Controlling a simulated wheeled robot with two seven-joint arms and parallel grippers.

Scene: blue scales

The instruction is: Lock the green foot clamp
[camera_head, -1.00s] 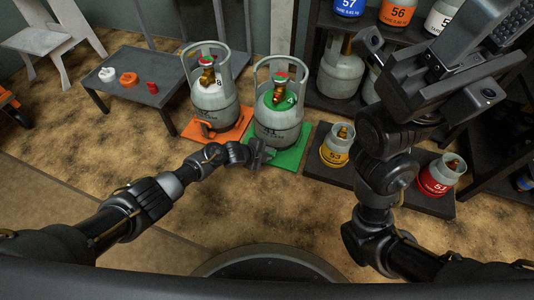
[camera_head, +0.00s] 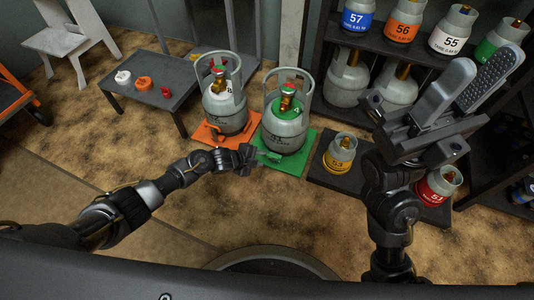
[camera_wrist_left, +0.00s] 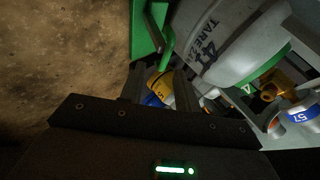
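The green foot clamp shows as a lever (camera_wrist_left: 167,47) beside the green base plate (camera_wrist_left: 139,38) in the left wrist view, close beyond my left fingertips. In the head view the clamp (camera_head: 272,157) is at the front left of the green plate (camera_head: 293,164). A grey cylinder with a green collar (camera_head: 285,131) stands upright on that plate. My left gripper (camera_head: 248,158) is at the plate's left front edge. Its fingers (camera_wrist_left: 160,88) are apart with no object held between them. My right gripper (camera_head: 475,85) is raised at the right, open and empty, far from the clamp.
A second cylinder (camera_head: 225,108) stands on an orange plate (camera_head: 208,134) just left. A yellow-labelled cylinder (camera_head: 339,154) and a red-labelled one (camera_head: 435,185) stand on a dark platform (camera_head: 320,174) at the right. A low table (camera_head: 185,92) is at the left. The front floor is clear.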

